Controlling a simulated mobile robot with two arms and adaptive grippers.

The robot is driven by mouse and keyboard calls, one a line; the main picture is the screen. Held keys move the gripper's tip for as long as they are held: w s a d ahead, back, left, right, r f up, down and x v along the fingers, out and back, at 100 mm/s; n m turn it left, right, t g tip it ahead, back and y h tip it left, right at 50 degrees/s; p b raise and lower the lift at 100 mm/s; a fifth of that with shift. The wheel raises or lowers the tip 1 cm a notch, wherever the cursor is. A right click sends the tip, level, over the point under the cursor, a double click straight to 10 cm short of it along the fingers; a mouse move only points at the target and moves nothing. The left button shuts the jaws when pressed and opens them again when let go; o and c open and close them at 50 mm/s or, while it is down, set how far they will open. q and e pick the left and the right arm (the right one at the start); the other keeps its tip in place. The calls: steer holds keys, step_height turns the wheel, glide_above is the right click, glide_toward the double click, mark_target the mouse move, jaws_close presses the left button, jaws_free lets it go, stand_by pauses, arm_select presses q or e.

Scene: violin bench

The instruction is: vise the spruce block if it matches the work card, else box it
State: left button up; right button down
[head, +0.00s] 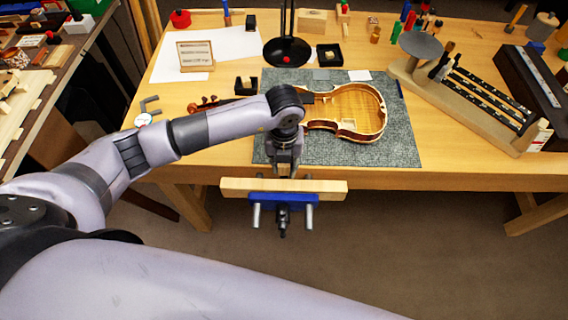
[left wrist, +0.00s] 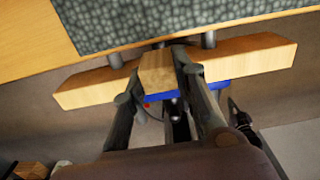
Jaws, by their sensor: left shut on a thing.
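My left gripper (head: 284,170) is over the vise at the bench's front edge. In the left wrist view, the gripper (left wrist: 158,82) is shut on the spruce block (left wrist: 157,69), a small pale wooden block between its fingertips. The vise has a long wooden jaw (head: 240,187), also seen in the left wrist view (left wrist: 250,59), and blue metal (head: 262,198) below it. The block overlaps the jaw in that view; I cannot tell whether they touch. The gripper hides the block in the head view. The work card (head: 196,55) stands at the back left, its text unreadable. My right gripper is out of view.
A violin body (head: 352,108) lies on the grey mat (head: 400,145) behind the vise. Small black open boxes (head: 329,55) (head: 245,87) stand near the lamp (head: 288,50). A wooden fixture (head: 480,120) lies at right. Floor is clear before the vise.

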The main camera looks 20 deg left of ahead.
mark_target(284, 165)
arm_select(q)
steer(key=shift+f+b, duration=0.85)
steer(key=shift+f, duration=0.15)
steer(key=o, duration=1)
steer(key=shift+r, duration=0.1)
step_height(284, 165, up, 12)
steer(key=shift+f, duration=0.1)
stand_by(0.4)
